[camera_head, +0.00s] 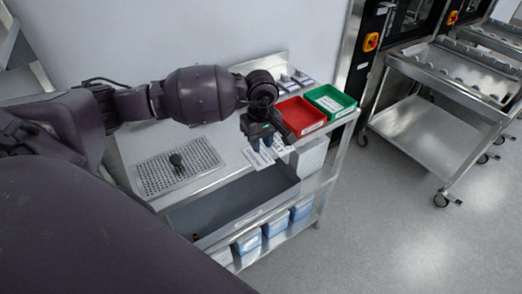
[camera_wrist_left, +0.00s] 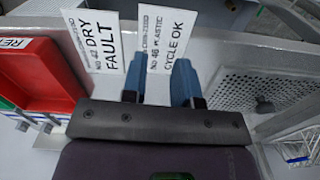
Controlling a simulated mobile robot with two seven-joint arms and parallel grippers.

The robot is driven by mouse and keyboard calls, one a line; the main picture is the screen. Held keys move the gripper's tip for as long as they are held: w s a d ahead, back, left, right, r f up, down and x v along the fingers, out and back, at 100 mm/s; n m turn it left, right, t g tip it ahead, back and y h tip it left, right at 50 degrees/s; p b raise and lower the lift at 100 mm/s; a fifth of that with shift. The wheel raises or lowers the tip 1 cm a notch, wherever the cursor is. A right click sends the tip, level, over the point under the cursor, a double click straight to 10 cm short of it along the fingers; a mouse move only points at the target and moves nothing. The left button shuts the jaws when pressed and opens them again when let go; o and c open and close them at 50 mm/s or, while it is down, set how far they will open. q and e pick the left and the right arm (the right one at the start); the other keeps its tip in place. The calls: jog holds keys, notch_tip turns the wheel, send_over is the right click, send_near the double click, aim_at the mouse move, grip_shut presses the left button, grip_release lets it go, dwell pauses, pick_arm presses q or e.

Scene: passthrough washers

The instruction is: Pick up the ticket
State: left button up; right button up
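Two white tickets lie on the steel worktop. One reads "No 46 PLASTIC CYCLE OK" (camera_wrist_left: 165,38); in the head view this ticket (camera_head: 258,159) lies just below my left gripper (camera_head: 262,143). The other reads "No 42 DRY FAULT" (camera_wrist_left: 95,40); in the head view it (camera_head: 283,147) lies nearer the red tray. In the left wrist view the blue fingertips of my left gripper (camera_wrist_left: 160,82) are apart, one on each side of the lower part of the "CYCLE OK" ticket. Nothing is held. I cannot tell how high the fingertips are above it. My right gripper is not in view.
A red tray (camera_head: 300,113) and a green tray (camera_head: 330,99) stand at the worktop's right end. A perforated plate (camera_head: 180,168) with a small dark knob lies to the left. A grey open bin (camera_head: 235,205) and blue boxes (camera_head: 275,226) are below. A steel trolley (camera_head: 425,125) stands right.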

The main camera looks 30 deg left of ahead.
aim_at(261, 158)
pick_arm(q)
notch_tip(261, 158, up, 6)
jog(key=shift+r, duration=0.25)
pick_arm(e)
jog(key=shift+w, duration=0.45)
